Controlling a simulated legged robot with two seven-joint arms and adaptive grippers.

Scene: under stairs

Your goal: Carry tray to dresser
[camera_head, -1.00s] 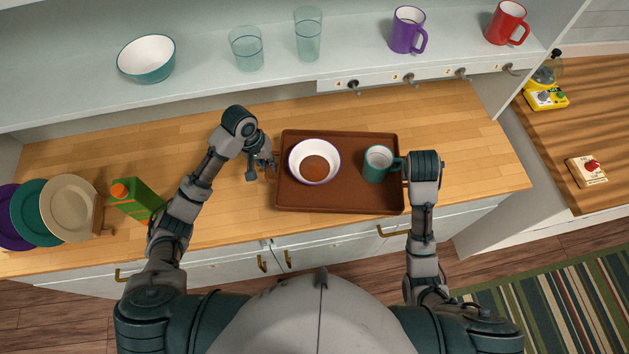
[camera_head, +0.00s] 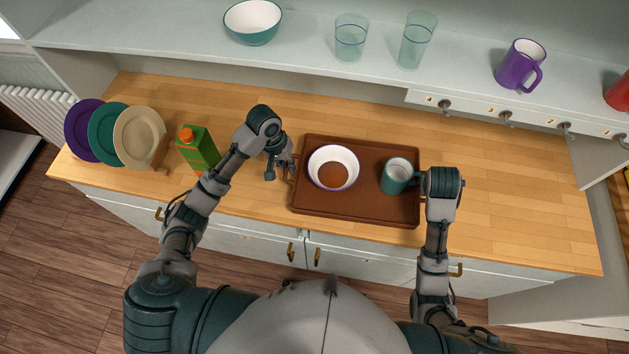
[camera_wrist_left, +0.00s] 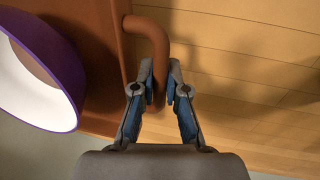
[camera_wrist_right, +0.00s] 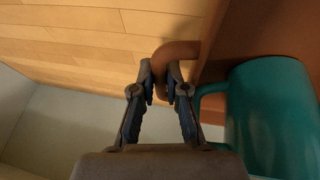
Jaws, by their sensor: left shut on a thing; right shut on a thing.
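The brown tray (camera_head: 350,208) shows in the head view over the wooden counter; I cannot tell whether it touches the counter. On it stand a white bowl (camera_head: 345,155) with a purple outside and brown contents, and a teal mug (camera_head: 397,178) at the right. My left gripper (camera_head: 284,171) is at the tray's left end, shut on a brown handle (camera_wrist_left: 150,32) in the left wrist view. My right gripper (camera_wrist_right: 165,82) is shut on the other handle (camera_wrist_right: 178,50) in the right wrist view, beside the mug. In the head view my right arm hides that grip. I see no dresser that I can name surely.
A green carton (camera_head: 198,150) and several plates in a rack (camera_head: 158,155) stand left on the counter (camera_head: 510,215). The shelf above holds a teal bowl (camera_head: 252,22), two glasses (camera_head: 417,40) and a purple mug (camera_head: 520,65). Counter right of the tray is clear.

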